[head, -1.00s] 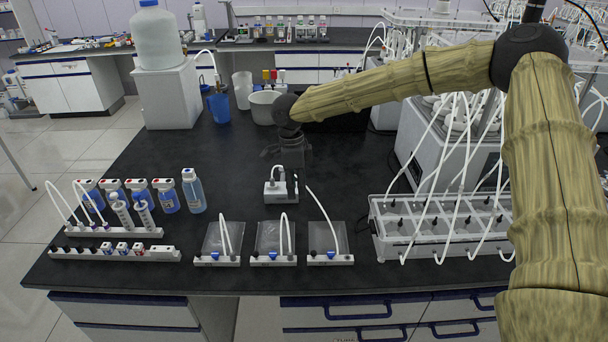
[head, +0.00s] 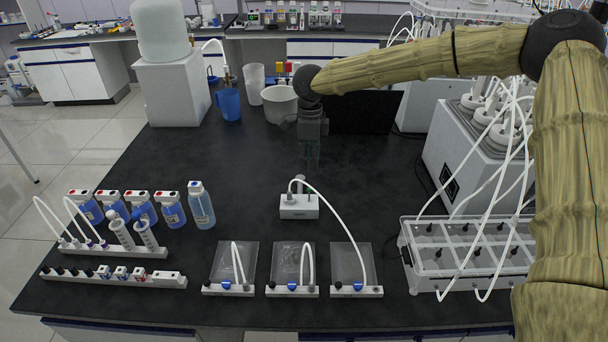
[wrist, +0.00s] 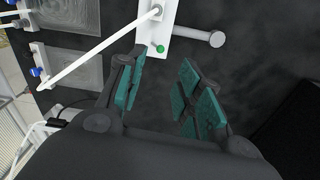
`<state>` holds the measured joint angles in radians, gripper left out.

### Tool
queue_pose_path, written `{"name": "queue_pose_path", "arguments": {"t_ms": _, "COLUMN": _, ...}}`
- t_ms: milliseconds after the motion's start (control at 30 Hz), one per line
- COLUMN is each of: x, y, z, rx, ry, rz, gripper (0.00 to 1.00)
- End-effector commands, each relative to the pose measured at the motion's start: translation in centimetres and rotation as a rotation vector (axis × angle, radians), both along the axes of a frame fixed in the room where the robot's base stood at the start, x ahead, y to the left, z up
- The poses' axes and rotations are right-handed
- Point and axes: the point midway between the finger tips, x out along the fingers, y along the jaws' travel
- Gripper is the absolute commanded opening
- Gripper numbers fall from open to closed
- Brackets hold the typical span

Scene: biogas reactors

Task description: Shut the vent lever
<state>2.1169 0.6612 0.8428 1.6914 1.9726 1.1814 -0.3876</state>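A small white block (head: 299,207) stands on the black bench with a white tube plugged into it; it also shows at the top of the wrist view (wrist: 166,20). There, a grey rod with a round end (wrist: 214,39) sticks out sideways from the block, and a small green tip (wrist: 160,49) sits at its end. The rod looks like the vent lever, but I cannot be sure. My gripper (head: 310,150) hangs behind the block in the head view. In the wrist view its teal-padded fingers (wrist: 161,92) are apart with nothing between them, short of the block and rod.
Three flat clear bags (head: 293,264) on white bases stand in front of the block, one tubed to it. Blue bottles (head: 172,210) and tube racks stand left. A clear tubed tray (head: 465,255) stands right. Bench around the block is clear.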

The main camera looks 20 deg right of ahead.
Motion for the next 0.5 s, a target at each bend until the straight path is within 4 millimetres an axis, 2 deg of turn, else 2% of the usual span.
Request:
{"name": "queue_pose_path", "arguments": {"t_ms": 233, "x": -0.5, "y": 0.1, "z": -1.0, "rx": 0.0, "ry": -0.003, "rz": 0.001, "gripper": 0.35}}
{"name": "queue_pose_path", "arguments": {"t_ms": 500, "x": -0.1, "y": 0.2, "z": -5.7, "rx": -0.001, "ry": 0.003, "rz": 0.004, "gripper": 0.35}}
